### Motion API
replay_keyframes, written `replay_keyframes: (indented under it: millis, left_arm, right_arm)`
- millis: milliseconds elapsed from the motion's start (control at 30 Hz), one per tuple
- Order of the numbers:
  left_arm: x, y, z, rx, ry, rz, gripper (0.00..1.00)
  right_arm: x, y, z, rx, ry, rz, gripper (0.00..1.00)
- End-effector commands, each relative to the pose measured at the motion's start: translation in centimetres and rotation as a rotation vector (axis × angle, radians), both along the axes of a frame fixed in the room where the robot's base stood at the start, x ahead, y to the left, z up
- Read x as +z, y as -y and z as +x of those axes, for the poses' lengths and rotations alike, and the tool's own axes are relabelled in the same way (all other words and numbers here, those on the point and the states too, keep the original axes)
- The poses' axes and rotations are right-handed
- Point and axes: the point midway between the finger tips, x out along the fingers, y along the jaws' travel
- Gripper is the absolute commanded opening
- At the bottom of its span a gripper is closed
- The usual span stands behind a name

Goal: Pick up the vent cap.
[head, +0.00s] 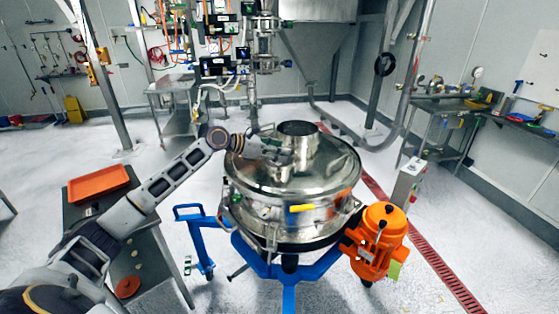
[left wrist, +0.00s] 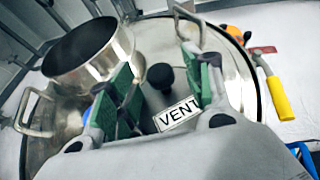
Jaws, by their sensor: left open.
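The round steel powder sifter (head: 325,178) stands in the middle of the head view. My left gripper (head: 278,152) is over its lid, beside the wide open-topped steel inlet (head: 298,128). In the left wrist view, a black knob (left wrist: 160,76) shows between the open green-padded fingers of my left gripper (left wrist: 162,68), close to a white VENT label (left wrist: 178,115). The knob appears to belong to the vent cap; the cap's body is mostly hidden by the gripper. I cannot tell whether a finger touches it. My right gripper is not in view.
The wide inlet (left wrist: 88,52) stands close left of the fingers in the left wrist view. A yellow-handled tool or lever (left wrist: 277,98) is at the right. An orange motor (head: 376,240) is beside the sifter. An orange tray (head: 98,184) lies on the left table.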

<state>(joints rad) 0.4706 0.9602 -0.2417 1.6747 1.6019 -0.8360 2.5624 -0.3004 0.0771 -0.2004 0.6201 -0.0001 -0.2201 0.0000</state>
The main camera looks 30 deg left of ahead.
Motion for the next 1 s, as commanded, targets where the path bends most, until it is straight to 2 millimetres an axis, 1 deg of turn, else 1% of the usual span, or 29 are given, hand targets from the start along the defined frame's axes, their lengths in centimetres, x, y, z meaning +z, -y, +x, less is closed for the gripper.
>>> replay_keyframes:
  millis: [233,600,633,1000]
  left_arm:
    - [0.00,-0.01,-0.02,0.000,0.000,0.000,0.51]
    - [0.00,-0.01,-0.03,0.000,0.000,0.000,0.03]
    - [0.00,-0.01,-0.03,0.000,0.000,0.000,0.00]
    - [0.42,-0.02,-0.01,0.000,0.001,0.000,0.00]
  right_arm:
    - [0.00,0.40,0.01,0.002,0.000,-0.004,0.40]
    - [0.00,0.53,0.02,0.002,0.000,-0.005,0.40]
    - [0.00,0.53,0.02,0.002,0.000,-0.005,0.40]
    - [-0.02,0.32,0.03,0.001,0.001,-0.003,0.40]
